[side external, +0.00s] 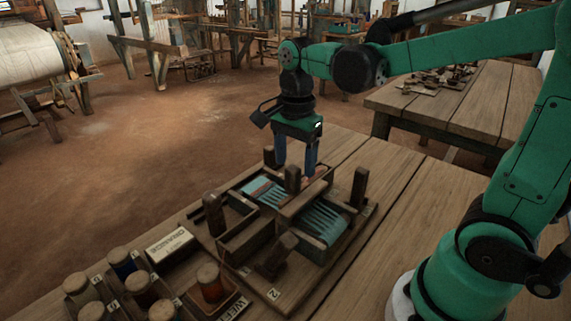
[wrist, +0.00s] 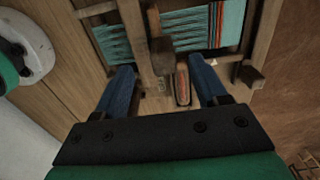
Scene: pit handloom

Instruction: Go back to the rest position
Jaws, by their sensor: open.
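My gripper (side external: 296,168) is open, its two blue fingers pointing down over the far side of the small wooden loom (side external: 262,225). In the wrist view the fingers (wrist: 161,80) stand apart. A small boat-shaped wooden piece with a reddish inside, seemingly a shuttle (wrist: 182,86), lies between them in that view, nearer the right finger; I see no finger closed on it. The loom carries teal threads (side external: 322,222), also visible in the wrist view (wrist: 186,24), with a red-orange stripe. A wooden bar crosses the middle of the loom.
Upright wooden posts (side external: 359,187) stand around the loom. Several cork-topped spools (side external: 140,290) sit in holders at the lower left, near a label block reading ORANGE (side external: 171,243). Another table (side external: 480,105) with small pieces stands behind right. Bare floor lies to the left.

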